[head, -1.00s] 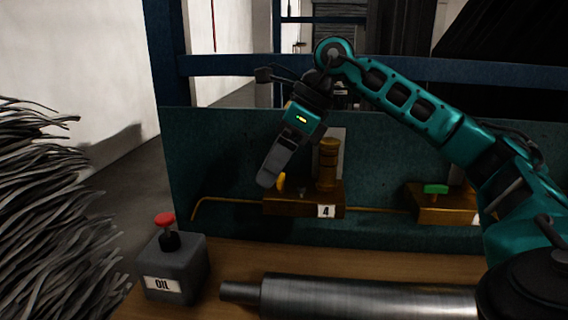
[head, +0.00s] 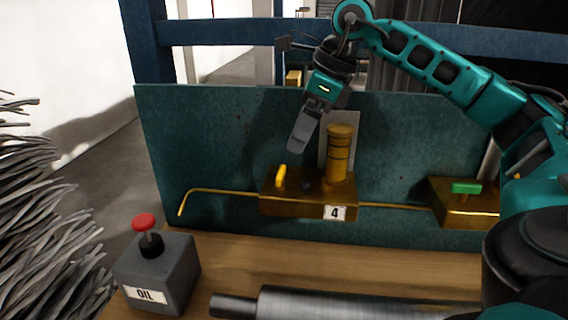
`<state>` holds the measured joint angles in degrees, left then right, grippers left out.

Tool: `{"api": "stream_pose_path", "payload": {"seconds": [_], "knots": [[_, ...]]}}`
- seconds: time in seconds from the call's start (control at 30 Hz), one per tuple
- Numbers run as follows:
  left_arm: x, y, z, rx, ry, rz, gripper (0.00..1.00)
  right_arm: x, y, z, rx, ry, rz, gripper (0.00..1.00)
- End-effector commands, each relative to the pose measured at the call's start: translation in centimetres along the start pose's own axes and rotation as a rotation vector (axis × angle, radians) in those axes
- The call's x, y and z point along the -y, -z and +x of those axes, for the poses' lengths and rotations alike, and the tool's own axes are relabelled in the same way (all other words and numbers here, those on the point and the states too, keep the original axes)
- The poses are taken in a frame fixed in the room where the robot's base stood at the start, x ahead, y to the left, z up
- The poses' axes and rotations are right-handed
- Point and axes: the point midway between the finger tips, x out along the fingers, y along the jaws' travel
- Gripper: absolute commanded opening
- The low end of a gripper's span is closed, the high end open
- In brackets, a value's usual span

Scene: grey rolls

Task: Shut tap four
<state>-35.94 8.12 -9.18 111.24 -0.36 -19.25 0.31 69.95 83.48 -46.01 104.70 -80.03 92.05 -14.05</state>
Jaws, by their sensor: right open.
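Tap four is a brass block (head: 285,207) with a "4" label (head: 335,213), fixed at the green panel. Its yellow handle (head: 281,175) stands upright at the left of the block's top. A ribbed brass cylinder (head: 339,155) rises from the block's right side. My right gripper (head: 299,146) hangs above the block, a little above and right of the yellow handle, apart from it. It is seen side-on, and its far finger is hidden. My left gripper is out of view.
A second tap block with a green handle (head: 466,188) is at the right. A thin brass pipe (head: 225,192) runs along the green panel (head: 215,140). Grey strands (head: 45,210) fill the left edge.

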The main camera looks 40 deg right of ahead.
Motion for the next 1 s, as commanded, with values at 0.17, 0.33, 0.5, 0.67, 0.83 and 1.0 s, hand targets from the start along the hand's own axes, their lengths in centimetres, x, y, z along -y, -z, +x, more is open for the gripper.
{"api": "stream_pose_path", "payload": {"seconds": [0.17, 0.33, 0.5, 0.67, 0.83, 1.0], "knots": [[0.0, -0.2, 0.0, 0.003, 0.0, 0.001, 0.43, -0.1, 0.1, 4.0, -0.003, -0.003, 0.0, 0.87], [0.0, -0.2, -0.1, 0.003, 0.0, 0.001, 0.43, -0.1, 0.1, 6.8, -0.001, -0.003, 0.0, 0.87], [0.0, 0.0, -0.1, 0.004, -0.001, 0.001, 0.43, -0.1, 0.0, 8.5, 0.0, -0.002, 0.0, 0.87], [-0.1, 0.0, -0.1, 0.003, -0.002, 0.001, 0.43, 0.0, 0.0, 9.0, 0.001, -0.001, 0.001, 0.87], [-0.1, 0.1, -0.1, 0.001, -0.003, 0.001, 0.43, 0.0, 0.0, 9.0, 0.002, -0.001, 0.001, 0.87], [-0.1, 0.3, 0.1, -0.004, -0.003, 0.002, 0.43, 0.0, 0.0, 9.0, 0.001, -0.001, 0.001, 0.74]]}}
